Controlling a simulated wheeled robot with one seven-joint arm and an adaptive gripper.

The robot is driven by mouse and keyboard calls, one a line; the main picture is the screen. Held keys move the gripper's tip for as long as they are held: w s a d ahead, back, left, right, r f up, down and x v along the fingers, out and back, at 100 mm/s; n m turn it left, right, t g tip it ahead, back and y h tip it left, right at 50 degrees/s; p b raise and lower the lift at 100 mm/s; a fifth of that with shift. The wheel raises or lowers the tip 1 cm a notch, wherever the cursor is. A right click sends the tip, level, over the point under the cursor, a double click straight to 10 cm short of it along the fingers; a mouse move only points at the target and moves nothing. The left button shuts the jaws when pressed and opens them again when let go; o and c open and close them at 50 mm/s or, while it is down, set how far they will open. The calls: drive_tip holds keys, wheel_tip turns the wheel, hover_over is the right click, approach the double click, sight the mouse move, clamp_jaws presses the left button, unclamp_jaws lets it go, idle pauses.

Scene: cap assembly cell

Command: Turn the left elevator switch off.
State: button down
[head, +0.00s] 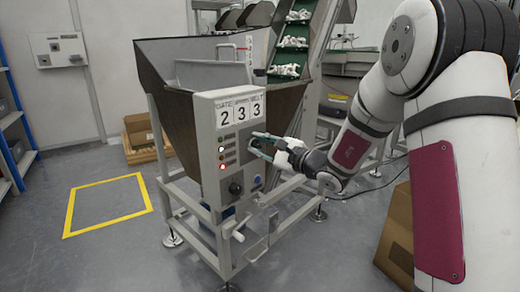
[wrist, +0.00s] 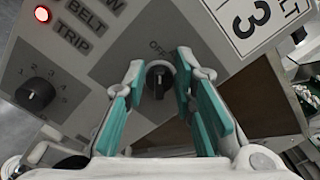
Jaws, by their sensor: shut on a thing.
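The left elevator's grey control panel (head: 228,110) is on the front of the hopper machine. A round black rotary switch (wrist: 158,80) sits on its dark label plate, with "OFF" lettering partly visible beside it. My gripper (head: 257,143) reaches the panel from the right. In the wrist view, its teal-padded fingers (wrist: 160,72) stand on both sides of the switch and are shut on it. The switch's handle looks roughly upright in that view. In the head view the fingers hide the switch.
A second, numbered dial (wrist: 36,94) and a lit red lamp (wrist: 42,14) are on the same panel. The hopper's frame legs (head: 190,235) stand below. A yellow floor outline (head: 108,205) encloses clear floor at left.

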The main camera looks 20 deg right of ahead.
drive_tip(key=c, duration=1.4)
unclamp_jaws()
drive_tip(key=shift+c, duration=0.2)
drive_tip(key=v, duration=1.2)
drive_tip(key=shift+s, duration=0.1)
drive_tip(key=shift+a, duration=0.15)
